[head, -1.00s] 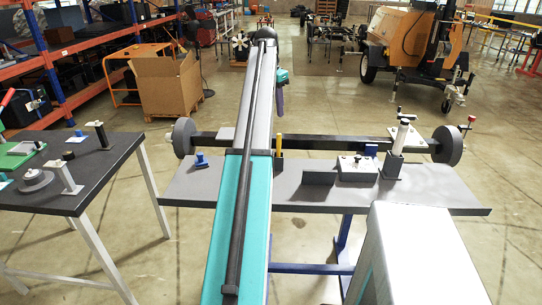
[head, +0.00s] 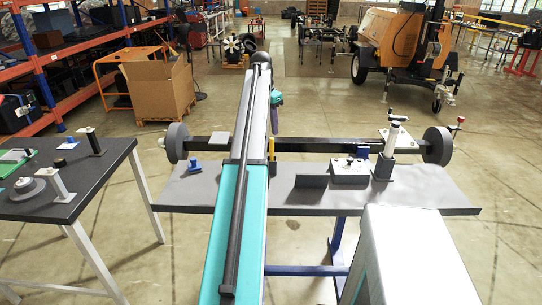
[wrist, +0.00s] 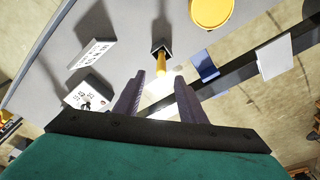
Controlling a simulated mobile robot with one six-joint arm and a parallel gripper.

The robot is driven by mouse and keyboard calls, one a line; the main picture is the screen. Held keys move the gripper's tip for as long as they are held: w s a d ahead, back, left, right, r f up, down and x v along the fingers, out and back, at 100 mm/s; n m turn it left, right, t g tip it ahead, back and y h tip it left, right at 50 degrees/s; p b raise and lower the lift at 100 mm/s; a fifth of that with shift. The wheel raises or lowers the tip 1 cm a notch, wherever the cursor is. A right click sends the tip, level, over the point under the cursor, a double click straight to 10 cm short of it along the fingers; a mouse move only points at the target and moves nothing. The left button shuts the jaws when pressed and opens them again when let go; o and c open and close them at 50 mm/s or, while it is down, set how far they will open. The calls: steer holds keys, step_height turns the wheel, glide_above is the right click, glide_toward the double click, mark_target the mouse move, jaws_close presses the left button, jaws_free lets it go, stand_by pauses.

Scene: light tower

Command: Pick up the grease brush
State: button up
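The grease brush seems to be the upright item with a yellow handle (head: 271,150) on the grey bench, just right of my arm in the head view. In the wrist view its yellow handle (wrist: 160,66) rises from a small dark square holder (wrist: 161,47). Bristles are not visible. My gripper (wrist: 160,90) is open, with its two purple fingers apart and the handle's end showing beyond and between them. I see no contact. In the head view my gripper (head: 274,122) hangs above the axle beam, partly hidden by my arm.
A black axle beam (head: 320,146) with wheel hubs runs along the bench's (head: 420,188) far side. A grey angle plate (head: 310,181) and a box (head: 350,170) stand to the right.

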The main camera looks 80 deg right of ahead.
mark_target(272, 139)
steer(key=shift+s+d+f, duration=0.1)
steer(key=shift+d+f, duration=0.05)
steer(key=shift+f, duration=1.05)
steer(key=shift+s+d+f+p, duration=0.15)
steer(key=shift+f+p, duration=0.25)
steer(key=shift+f, duration=0.45)
steer(key=shift+d+f+p, duration=0.2)
steer(key=shift+f+p, duration=0.2)
steer(key=shift+f, duration=0.4)
steer(key=shift+s+d+f+p, duration=0.15)
steer(key=shift+f+p, duration=0.25)
steer(key=shift+f, duration=0.45)
jaws_close()
